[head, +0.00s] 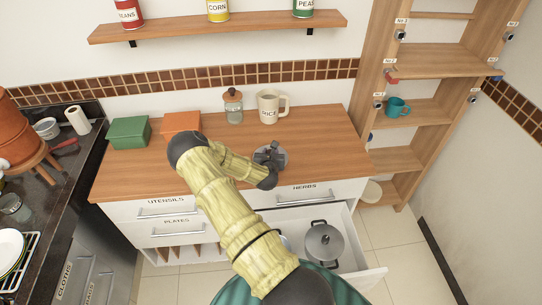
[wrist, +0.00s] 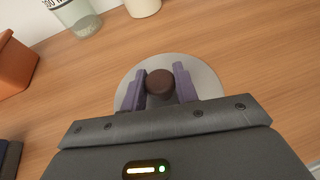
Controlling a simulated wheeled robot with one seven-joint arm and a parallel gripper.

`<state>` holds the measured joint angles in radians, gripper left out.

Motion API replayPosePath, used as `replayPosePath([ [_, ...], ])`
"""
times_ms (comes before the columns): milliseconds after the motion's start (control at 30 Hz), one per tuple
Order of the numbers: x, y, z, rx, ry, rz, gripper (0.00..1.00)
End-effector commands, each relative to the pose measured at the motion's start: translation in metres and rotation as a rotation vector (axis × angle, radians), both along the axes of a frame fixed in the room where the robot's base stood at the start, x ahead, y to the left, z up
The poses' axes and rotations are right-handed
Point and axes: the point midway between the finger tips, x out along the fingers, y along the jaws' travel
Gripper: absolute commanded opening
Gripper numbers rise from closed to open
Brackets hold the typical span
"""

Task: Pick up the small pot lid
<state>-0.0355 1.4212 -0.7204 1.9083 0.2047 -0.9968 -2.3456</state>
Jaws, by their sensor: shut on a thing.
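The small pot lid (head: 281,152) is a round grey disc with a dark brown knob. In the head view it is at the front right of the wooden counter, partly hidden by my gripper (head: 268,157). In the wrist view the lid (wrist: 204,76) lies just past my gripper (wrist: 159,88), whose two purple-grey fingers stand either side of the knob and are shut on it. I cannot tell whether the lid touches the counter or is slightly above it.
On the counter (head: 325,140) stand a green box (head: 129,132), an orange box (head: 181,123), a glass jar (head: 233,107) and a cream mug (head: 269,107). Wooden shelves (head: 425,62) rise at right.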

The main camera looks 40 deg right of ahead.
Motion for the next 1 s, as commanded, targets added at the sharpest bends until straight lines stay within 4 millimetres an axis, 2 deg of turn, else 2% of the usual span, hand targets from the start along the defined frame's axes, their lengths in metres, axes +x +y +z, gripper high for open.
replayPosePath([
  [167,0.001,0.000,0.015,-0.002,-0.003,0.001,0.04],
  [600,0.000,-0.001,0.090,-0.001,-0.003,-0.002,0.04],
  [733,-0.001,-0.001,0.099,0.000,-0.001,-0.003,0.04],
  [1000,-0.001,-0.001,0.100,0.000,0.000,-0.002,0.04],
])
